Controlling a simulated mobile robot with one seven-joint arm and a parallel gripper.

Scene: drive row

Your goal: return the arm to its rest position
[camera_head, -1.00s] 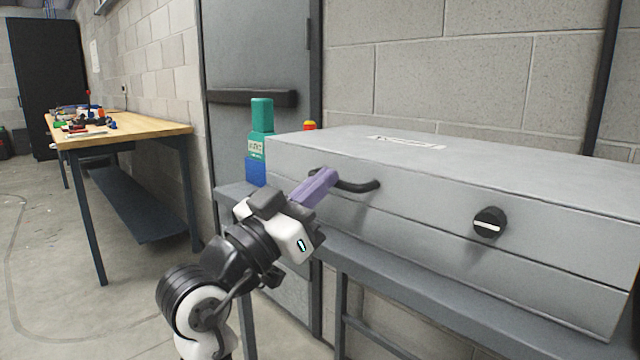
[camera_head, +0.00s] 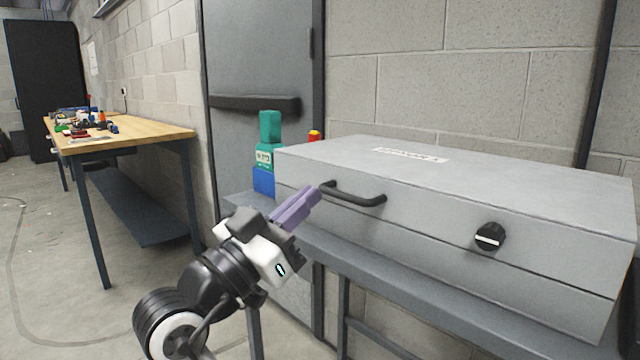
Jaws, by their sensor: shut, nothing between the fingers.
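My gripper (camera_head: 306,200) is at the end of my arm in the lower middle of the head view. Its purple fingers are together, with nothing between them, and point up and to the right. The arm is bent and reaches up from the bottom edge. The fingertips appear just left of the dark handle (camera_head: 356,198) on the grey metal box (camera_head: 420,215). Whether they touch the handle or are apart in depth is hard to tell.
The box, with a black knob (camera_head: 489,237), stands on a grey bench (camera_head: 400,285). A cluttered wooden table (camera_head: 150,133) stands left. A grey door (camera_head: 260,60) is behind.

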